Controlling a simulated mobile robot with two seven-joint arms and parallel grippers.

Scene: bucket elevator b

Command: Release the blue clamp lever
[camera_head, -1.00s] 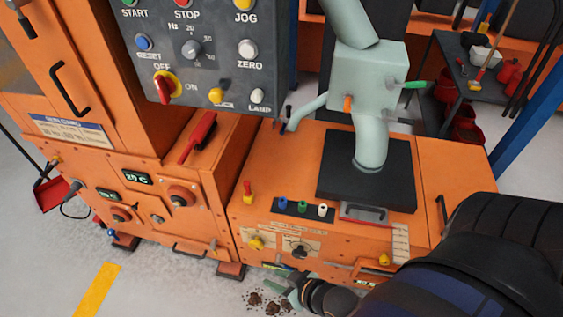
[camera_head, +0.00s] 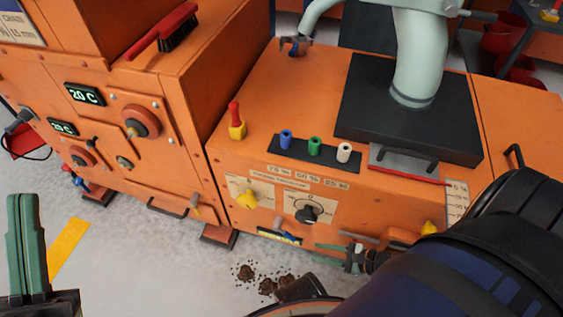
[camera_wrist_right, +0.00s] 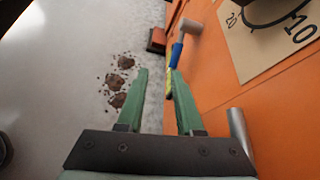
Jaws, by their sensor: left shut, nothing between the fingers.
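A small blue lever (camera_head: 288,237) sits low on the front of the orange machine, beside a grey metal pin and a yellow strip. In the right wrist view the blue lever (camera_wrist_right: 176,54) hangs from a grey cylindrical end, just beyond the right-hand finger's tip. My right gripper (camera_wrist_right: 160,72) is open and empty, with a clear gap between its green fingers. In the head view my right gripper (camera_head: 345,253) is small, close to the machine's lower front, to the right of the lever. My left gripper (camera_head: 24,200) is shut and empty at the lower left.
The orange front has a yellow knob (camera_head: 247,199) and a black dial (camera_head: 310,211) above the lever. A grey cylinder (camera_wrist_right: 240,132) sticks out beside my right gripper in the wrist view. Brown clumps (camera_head: 267,284) lie on the floor. My right arm covers the lower right.

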